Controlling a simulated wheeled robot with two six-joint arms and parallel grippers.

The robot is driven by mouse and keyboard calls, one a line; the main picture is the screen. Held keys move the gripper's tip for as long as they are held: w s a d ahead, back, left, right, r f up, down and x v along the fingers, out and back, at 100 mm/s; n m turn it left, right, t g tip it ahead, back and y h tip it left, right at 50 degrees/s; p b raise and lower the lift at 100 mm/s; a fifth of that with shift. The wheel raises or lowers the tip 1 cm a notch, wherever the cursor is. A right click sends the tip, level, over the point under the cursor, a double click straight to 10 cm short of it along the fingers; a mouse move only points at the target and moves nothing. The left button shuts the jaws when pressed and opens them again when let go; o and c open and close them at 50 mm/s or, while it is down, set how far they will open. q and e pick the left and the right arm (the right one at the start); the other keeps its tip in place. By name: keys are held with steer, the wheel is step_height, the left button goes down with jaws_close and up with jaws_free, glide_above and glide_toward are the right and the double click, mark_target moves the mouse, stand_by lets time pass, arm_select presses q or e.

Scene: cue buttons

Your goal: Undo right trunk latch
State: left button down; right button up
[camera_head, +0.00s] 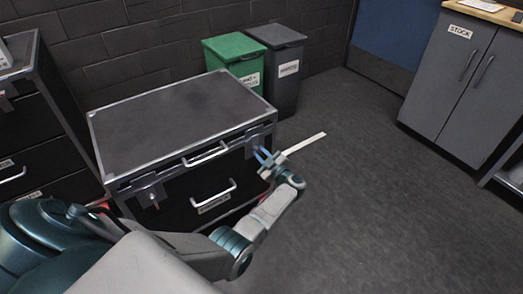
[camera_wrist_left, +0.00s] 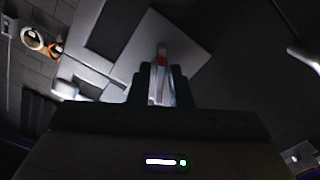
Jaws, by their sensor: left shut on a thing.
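The black trunk (camera_head: 175,115) with silver edges stands on the floor, its lid down. Its right latch (camera_head: 250,143) is at the right end of the front, partly hidden by my left gripper (camera_head: 264,156). In the left wrist view, my left gripper (camera_wrist_left: 160,88) is shut on the latch lever (camera_wrist_left: 161,52), a slim pale piece with a red mark, in front of a grey metal plate (camera_wrist_left: 185,45). My right gripper is not in view.
A green bin (camera_head: 235,50) and a grey bin (camera_head: 284,70) stand behind the trunk. A black drawer unit (camera_head: 30,130) is at the left. A grey cabinet (camera_head: 460,75) is at the far right. Open floor (camera_head: 370,190) lies right of the trunk.

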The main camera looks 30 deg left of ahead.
arm_select(q)
steer(key=m+p, duration=0.2)
steer(key=m, duration=0.2)
steer(key=shift+m+p, duration=0.35)
steer(key=shift+m, duration=0.05)
steer(key=shift+f+m+p, duration=0.1)
steer(key=shift+m+p, duration=0.2)
steer(key=shift+m, duration=0.4)
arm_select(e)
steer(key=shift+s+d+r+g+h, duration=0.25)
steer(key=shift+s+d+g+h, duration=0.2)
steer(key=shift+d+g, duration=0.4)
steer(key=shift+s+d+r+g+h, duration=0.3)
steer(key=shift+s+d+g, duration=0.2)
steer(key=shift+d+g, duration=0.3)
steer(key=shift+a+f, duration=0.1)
arm_select(q)
steer(key=c, duration=1.6)
jaws_free()
steer(key=shift+o, duration=0.2)
